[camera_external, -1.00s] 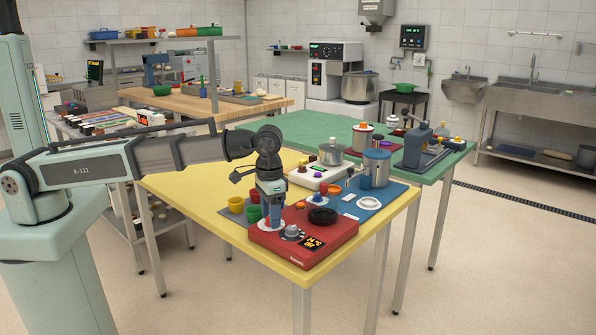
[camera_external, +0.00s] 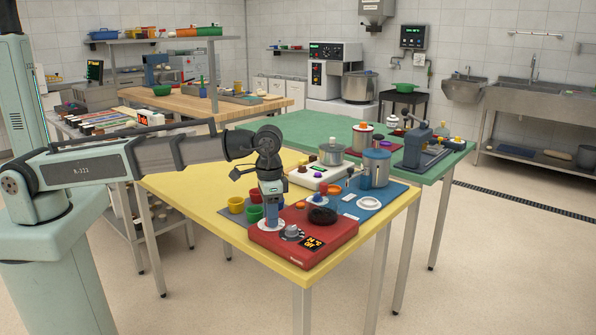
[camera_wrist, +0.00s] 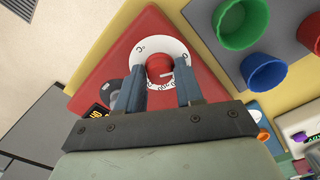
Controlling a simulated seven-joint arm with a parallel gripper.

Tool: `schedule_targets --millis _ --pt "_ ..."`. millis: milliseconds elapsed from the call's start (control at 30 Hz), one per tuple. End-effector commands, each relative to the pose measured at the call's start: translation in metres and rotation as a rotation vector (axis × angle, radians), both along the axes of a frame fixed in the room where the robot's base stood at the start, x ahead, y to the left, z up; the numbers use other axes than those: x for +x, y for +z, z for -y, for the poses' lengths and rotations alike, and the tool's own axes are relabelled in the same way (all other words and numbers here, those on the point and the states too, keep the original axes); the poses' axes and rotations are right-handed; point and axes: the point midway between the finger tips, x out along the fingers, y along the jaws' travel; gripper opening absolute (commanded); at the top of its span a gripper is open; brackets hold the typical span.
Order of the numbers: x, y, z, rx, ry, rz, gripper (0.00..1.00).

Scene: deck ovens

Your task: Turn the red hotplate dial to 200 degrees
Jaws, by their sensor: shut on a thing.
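The red hotplate (camera_external: 330,247) sits at the near corner of the yellow table, with a dark round plate (camera_external: 322,215) on top and a lit display (camera_external: 312,243) on its front. Its red dial (camera_wrist: 159,66) stands in a white scale ring (camera_wrist: 143,46) marked with °C and small numbers. A light pointer mark shows on the dial, but I cannot read which number it points to. My gripper (camera_wrist: 160,84) is shut on the dial, one finger on each side. In the external view my gripper (camera_external: 271,224) points straight down and hides the dial.
Yellow, green and red cups (camera_external: 254,214) stand close behind my gripper on a grey mat. A grey knob (camera_external: 292,232) sits beside the dial. A white device (camera_external: 316,175) and a blue pot (camera_external: 376,168) stand farther back. The yellow table's left part is clear.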

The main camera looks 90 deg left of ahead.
Motion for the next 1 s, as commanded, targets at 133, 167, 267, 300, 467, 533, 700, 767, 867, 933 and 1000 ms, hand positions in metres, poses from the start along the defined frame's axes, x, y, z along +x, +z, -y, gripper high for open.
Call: schedule_targets --millis 133,167,267,300,467,533,700,767,867,933,1000 --pt "0.0001 0.0002 0.0 0.0 -0.13 0.0 0.06" --pt "0.0001 0.0002 0.0 0.0 -0.159 0.0 0.06" --pt "0.0001 0.0002 0.0001 0.0 -0.254 0.0 0.06" --pt "0.0001 0.0002 0.0001 0.0 -0.292 0.0 0.06" --pt "0.0001 0.0002 0.0001 0.0 -0.444 0.0 0.06" --pt "0.0001 0.0002 0.0001 0.0 -0.511 0.0 0.06" --pt "0.0002 0.0003 0.0001 0.0 -0.672 0.0 0.06" --pt "0.0003 0.0003 0.0 0.0 -0.729 0.0 0.06" --pt "0.0003 0.0003 0.0 0.0 -0.824 0.0 0.06" --pt "0.0003 0.0003 0.0 0.0 -0.89 0.0 0.06" --pt "0.0003 0.0003 0.0 0.0 -0.956 0.0 0.06"
